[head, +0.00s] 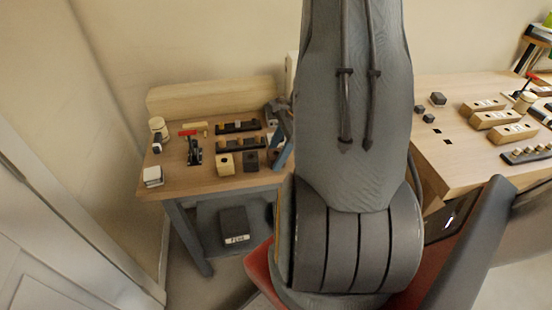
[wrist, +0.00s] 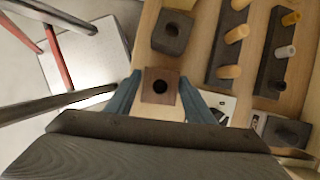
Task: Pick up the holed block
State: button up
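A brown block with a round dark hole in its top (wrist: 160,86) sits on the wooden bench in the wrist view, between the blue fingers of my gripper (wrist: 160,92). One finger is on each side, very close to its sides. The fingers look open around it, and I see no clear grip on it. In the head view my gripper (head: 283,145) shows as blue fingers at the right of the left bench, partly behind my arm. I cannot make out the brown block there.
A dark holed block (wrist: 172,32) stands close by; it also shows in the head view (head: 250,161), beside a light wood holed block (head: 225,164). Peg racks (wrist: 228,45) lie along one side. A dark square piece (wrist: 285,133) is at lower right. A red-handled lever (head: 194,150) stands farther left.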

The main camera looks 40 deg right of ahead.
jog(key=c, duration=0.7)
jog(key=shift+r, duration=0.15)
